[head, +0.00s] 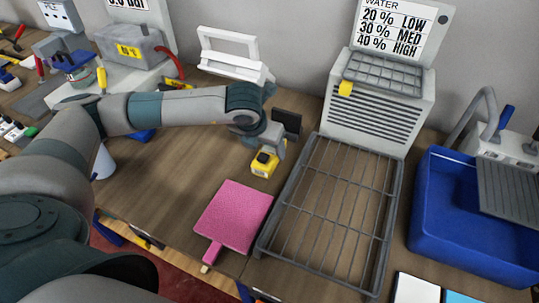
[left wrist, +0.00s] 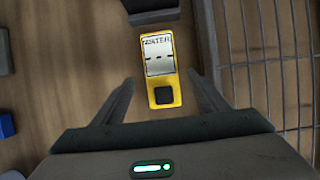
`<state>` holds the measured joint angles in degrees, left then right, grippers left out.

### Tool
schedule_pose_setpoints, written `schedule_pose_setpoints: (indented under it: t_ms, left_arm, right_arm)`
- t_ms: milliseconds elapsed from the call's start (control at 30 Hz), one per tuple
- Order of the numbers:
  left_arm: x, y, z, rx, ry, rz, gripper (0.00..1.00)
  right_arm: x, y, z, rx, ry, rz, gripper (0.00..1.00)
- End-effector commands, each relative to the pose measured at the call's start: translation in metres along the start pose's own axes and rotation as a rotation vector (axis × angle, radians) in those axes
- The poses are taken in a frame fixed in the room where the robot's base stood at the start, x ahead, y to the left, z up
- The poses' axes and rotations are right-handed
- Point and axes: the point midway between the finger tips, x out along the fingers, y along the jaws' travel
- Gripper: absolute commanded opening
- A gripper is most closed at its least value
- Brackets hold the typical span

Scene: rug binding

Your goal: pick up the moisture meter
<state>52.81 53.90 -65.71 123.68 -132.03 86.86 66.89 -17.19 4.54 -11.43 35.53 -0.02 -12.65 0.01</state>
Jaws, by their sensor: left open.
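The moisture meter (head: 262,167) is a small yellow block with a black part, on the wooden table left of the wire rack. In the left wrist view the meter (left wrist: 161,68) shows a white face with lettering and a black square at its near end. My left gripper (head: 271,146) is above the meter and partly hides it in the head view. In the left wrist view its open fingers (left wrist: 161,88) stand on either side of the meter's line, with gaps to both sides. I cannot tell how far above it they are. My right gripper is not in view.
The wire rack (head: 285,227) lies close right of the meter, before a grey vented unit (head: 377,107). A pink paddle (head: 235,216) lies nearer the front edge. A dark block (head: 287,124) stands just behind the meter. A blue bin (head: 470,235) is at right.

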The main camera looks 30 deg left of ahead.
Motion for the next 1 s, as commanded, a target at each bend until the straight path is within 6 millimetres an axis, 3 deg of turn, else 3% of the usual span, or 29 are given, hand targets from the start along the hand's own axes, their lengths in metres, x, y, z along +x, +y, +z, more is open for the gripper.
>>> schedule_pose_setpoints:
  t_ms: [167,533,1000]
  left_arm:
    - [0.008,-0.001,0.002,0.0,0.002,0.001,0.67]
    - [0.048,-0.003,0.003,0.0,0.002,0.0,0.67]
    - [0.051,-0.003,0.003,0.0,0.0,0.0,0.67]
  right_arm:
    - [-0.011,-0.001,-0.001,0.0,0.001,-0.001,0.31]
    - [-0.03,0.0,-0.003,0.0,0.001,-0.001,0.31]
    - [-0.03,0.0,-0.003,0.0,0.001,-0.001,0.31]
